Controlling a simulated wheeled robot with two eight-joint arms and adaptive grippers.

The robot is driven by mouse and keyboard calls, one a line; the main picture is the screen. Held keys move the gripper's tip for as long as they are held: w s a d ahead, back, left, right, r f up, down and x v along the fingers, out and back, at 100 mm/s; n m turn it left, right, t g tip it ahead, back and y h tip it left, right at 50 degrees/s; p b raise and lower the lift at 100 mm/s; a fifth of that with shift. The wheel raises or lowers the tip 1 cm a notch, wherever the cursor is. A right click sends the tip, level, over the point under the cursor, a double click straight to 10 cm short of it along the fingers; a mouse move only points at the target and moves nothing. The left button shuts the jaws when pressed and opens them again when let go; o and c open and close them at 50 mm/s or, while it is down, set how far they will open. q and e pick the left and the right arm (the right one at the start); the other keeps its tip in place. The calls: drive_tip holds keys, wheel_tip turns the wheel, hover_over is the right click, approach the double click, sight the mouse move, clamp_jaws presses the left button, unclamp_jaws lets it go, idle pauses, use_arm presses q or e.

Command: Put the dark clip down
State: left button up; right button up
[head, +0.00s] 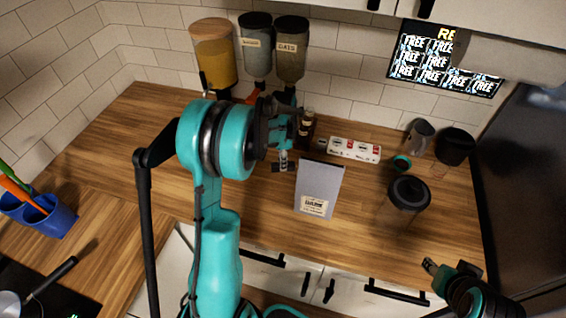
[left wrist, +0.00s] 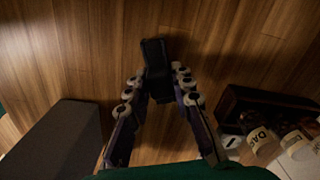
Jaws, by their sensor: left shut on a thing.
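The dark clip (left wrist: 155,72) is a small black piece between the fingertips of my left gripper (left wrist: 158,88) in the left wrist view. The fingers are shut on it, above the wooden counter. In the head view my left gripper (head: 283,158) is low over the counter, just left of and behind a grey box. The dark clip (head: 278,167) shows there only as a small dark patch by the fingertips. I cannot tell whether it touches the wood. My right gripper (head: 450,270) is at the lower right, its fingers apart and empty.
The grey labelled box (head: 319,185) stands close by the left gripper. Small bottles (head: 307,122) and a red-and-white power strip (head: 354,150) are behind. A black-lidded jar (head: 408,193) and a grey cup (head: 418,136) stand right. The counter (head: 110,150) at left is clear.

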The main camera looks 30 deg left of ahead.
use_arm(q)
drive_tip(key=shift+f, duration=0.15)
drive_tip(key=o, duration=0.8)
drive_tip(key=shift+o, duration=0.2)
drive_tip(key=shift+r, duration=0.25)
wheel_tip(320, 180, up, 12)
drive_tip(key=p, duration=0.3)
drive_tip(key=shift+f, duration=0.15)
